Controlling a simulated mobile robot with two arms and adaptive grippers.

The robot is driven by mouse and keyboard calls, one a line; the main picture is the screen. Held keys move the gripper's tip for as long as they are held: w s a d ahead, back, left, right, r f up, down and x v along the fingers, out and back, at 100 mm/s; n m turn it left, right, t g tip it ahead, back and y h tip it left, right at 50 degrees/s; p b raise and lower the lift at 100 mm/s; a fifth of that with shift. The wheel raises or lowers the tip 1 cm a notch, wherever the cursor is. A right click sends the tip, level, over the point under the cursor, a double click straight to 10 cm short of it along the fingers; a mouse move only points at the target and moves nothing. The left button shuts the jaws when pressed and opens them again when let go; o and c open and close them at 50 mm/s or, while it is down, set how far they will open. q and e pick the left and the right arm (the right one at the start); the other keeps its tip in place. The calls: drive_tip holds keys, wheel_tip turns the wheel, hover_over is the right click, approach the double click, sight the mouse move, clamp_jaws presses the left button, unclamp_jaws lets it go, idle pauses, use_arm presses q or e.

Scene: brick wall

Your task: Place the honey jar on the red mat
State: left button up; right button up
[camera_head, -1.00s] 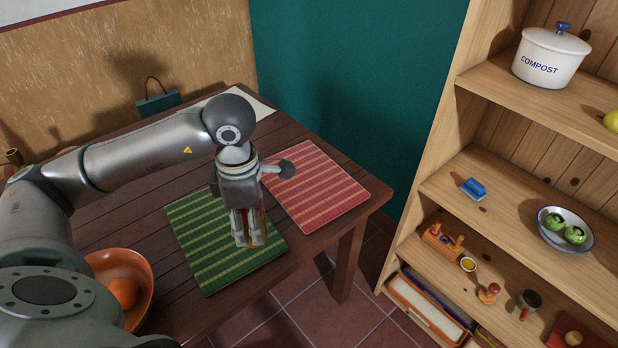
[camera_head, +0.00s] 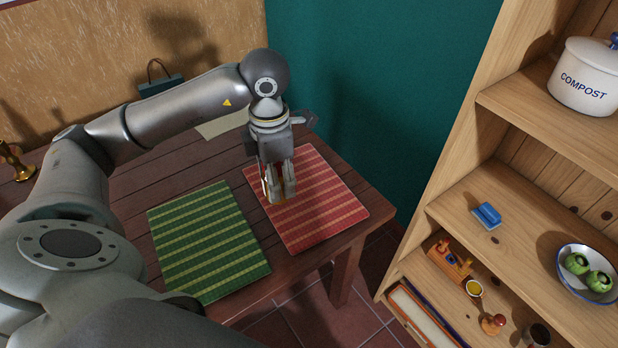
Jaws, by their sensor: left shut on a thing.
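The red mat (camera_head: 325,212), with pale stripes, lies on the dark wooden table near its right corner. My left gripper (camera_head: 280,197) points down over the left part of the red mat and is shut on the honey jar (camera_head: 266,188). The jar is mostly hidden behind the fingers; only a thin amber-gold edge shows. I cannot tell whether its base touches the mat. My right gripper is not in view.
A green striped mat (camera_head: 207,243) lies bare to the left of the red mat. A pale sheet (camera_head: 222,124) and a teal bag-like thing (camera_head: 160,85) are at the back. A brass object (camera_head: 16,160) stands far left. Wooden shelves (camera_head: 470,165) rise at the right.

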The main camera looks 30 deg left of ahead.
use_arm(q)
drive_tip(key=w+f, duration=0.2)
drive_tip(key=w, duration=0.1)
drive_tip(key=w+f+p, duration=0.1)
drive_tip(key=w+f, duration=0.4)
drive_tip(key=w, duration=0.1)
drive_tip(key=shift+w+d+f+p, duration=0.3)
drive_tip(key=shift+w, duration=0.05)
drive_tip(key=shift+w+f, duration=0.15)
drive_tip(key=shift+f, duration=0.05)
wheel_tip(320, 180, down, 3)
drive_tip(key=shift+p, duration=0.65)
drive_tip(key=shift+w+f, duration=0.1)
drive_tip(key=shift+f, duration=0.15)
drive_tip(key=o, duration=1.3)
drive_tip(key=shift+o, duration=0.2)
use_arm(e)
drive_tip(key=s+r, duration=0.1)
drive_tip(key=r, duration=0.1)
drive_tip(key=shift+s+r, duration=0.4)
